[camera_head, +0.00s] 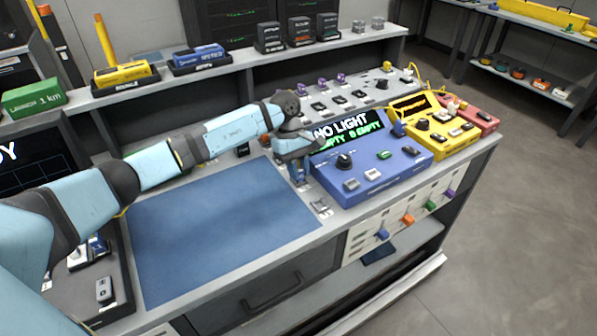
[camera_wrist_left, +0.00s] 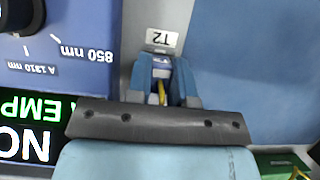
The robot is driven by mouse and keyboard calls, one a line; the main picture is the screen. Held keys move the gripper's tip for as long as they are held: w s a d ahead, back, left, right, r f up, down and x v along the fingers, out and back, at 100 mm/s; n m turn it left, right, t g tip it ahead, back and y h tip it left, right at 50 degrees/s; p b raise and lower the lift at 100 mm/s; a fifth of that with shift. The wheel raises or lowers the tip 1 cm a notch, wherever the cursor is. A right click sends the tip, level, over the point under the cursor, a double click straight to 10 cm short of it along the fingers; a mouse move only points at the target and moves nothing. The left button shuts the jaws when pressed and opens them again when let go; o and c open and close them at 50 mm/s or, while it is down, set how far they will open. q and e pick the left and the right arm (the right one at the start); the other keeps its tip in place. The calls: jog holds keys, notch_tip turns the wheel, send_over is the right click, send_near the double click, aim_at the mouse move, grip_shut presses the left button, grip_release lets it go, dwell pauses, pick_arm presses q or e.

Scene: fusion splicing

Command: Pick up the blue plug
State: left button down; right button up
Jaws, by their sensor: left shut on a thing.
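My left gripper (camera_head: 299,180) points down at the right edge of the blue mat, beside the blue meter box (camera_head: 370,165). In the left wrist view, its fingers (camera_wrist_left: 162,82) are shut on a small blue and whitish plug (camera_wrist_left: 162,66). A thin yellow strand (camera_wrist_left: 162,93) shows between the fingers. A label reading T2 (camera_wrist_left: 162,38) lies just beyond the fingertips. The fingers hide most of the plug, and I cannot tell whether it is clear of the surface. My right gripper is not in view.
The blue mat (camera_head: 215,225) is bare. The meter's screen reads NO LIGHT. A small grey holder (camera_head: 321,207) sits by the bench's front edge. A yellow box (camera_head: 430,122) and a red box (camera_head: 475,118) stand to the right. A shelf (camera_head: 215,72) with several devices runs behind.

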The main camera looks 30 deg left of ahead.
pick_arm(q)
notch_tip(320, 180, up, 20)
jog(key=p, duration=0.1)
dwell(0.5)
jog(key=c, duration=1.7)
grip_release()
grip_shut()
